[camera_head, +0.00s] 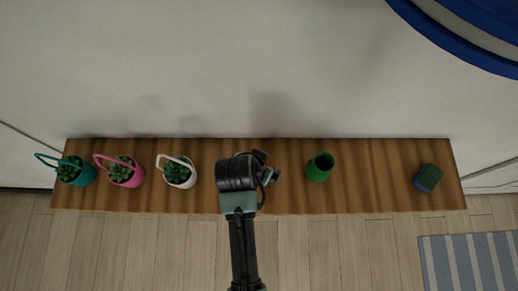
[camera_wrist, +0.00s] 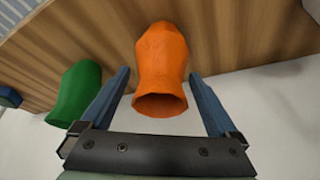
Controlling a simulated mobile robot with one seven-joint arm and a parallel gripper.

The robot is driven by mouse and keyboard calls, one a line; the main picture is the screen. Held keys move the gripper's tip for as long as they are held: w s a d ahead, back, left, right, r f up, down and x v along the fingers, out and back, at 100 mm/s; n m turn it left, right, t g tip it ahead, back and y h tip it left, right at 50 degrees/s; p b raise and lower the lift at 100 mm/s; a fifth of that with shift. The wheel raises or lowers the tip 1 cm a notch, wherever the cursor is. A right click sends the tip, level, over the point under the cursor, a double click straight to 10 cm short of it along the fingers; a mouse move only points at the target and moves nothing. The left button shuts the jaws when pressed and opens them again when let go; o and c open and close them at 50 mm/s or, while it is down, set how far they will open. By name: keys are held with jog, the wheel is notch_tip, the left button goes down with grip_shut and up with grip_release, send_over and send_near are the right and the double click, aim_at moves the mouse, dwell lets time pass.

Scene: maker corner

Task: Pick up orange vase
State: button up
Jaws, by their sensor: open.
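The orange vase (camera_wrist: 162,65) stands on the wooden shelf (camera_wrist: 240,35), its open mouth facing the wrist camera. In the wrist view my gripper (camera_wrist: 159,76) is open, with one blue finger on each side of the vase. I see small gaps between the fingers and the vase, so it is not gripped. In the head view my arm and gripper (camera_head: 268,172) are over the middle of the shelf and hide nearly all of the vase.
A green vase (camera_head: 319,167) stands just right of my gripper; the wrist view shows it beside the left finger (camera_wrist: 75,95). Three potted plants in teal (camera_head: 77,174), pink (camera_head: 126,174) and white (camera_head: 179,173) holders stand left.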

jog(key=shift+f, duration=0.15)
jog(key=c, duration=1.5)
